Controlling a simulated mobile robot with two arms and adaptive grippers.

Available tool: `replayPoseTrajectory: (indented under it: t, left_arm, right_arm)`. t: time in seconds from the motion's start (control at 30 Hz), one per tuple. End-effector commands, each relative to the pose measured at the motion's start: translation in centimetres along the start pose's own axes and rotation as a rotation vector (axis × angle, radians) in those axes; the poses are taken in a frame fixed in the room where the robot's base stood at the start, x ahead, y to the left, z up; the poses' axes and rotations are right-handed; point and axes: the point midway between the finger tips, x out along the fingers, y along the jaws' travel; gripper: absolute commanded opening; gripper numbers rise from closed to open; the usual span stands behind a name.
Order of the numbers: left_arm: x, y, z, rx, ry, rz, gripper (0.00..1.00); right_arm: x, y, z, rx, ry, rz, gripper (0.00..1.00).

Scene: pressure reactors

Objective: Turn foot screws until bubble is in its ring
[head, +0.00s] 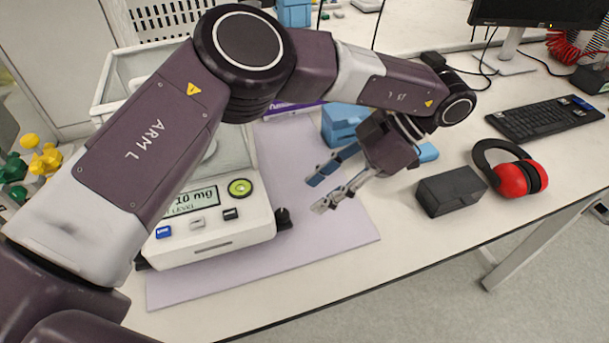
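A white analytical balance (215,238) with a glass draft shield stands on a lilac mat (335,236). Its display (192,201) reads "10 mg" with "LEVEL" below; the left part is hidden by my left arm. The round green bubble level (240,188) is at the right of its front; the bubble's exact place in the ring is too small to tell. A black foot screw (283,217) sticks out at the balance's front right corner; the front left one is mostly hidden. My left gripper (318,196) is open and empty, to the right of that screw, fingers pointing left. My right gripper is not visible.
A black box (451,191) and red ear muffs (517,177) lie to the right. Blue blocks (343,123) stand behind my gripper. A keyboard (543,117) and monitor are at back right. The table's front edge is close; mat right of the balance is clear.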

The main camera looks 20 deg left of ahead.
Motion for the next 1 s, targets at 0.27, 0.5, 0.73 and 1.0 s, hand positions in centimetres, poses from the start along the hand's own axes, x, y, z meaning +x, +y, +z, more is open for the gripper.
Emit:
replayPoseTrajectory:
  t: [0.27, 0.5, 0.73, 1.0]
  left_arm:
    - [2.3, 0.2, -0.3, -0.001, 0.011, 0.003, 0.39]
    - [6.0, 0.1, -0.4, -0.002, 0.009, 0.002, 0.39]
    - [7.7, 0.2, -0.3, -0.004, 0.007, 0.007, 0.39]
    - [7.8, 0.2, -0.3, -0.005, 0.007, 0.007, 0.37]
  right_arm:
    - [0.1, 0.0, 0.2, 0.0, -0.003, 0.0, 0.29]
    - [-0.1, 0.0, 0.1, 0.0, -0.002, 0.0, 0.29]
    - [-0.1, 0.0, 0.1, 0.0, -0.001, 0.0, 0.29]
    - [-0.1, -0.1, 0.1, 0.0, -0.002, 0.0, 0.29]
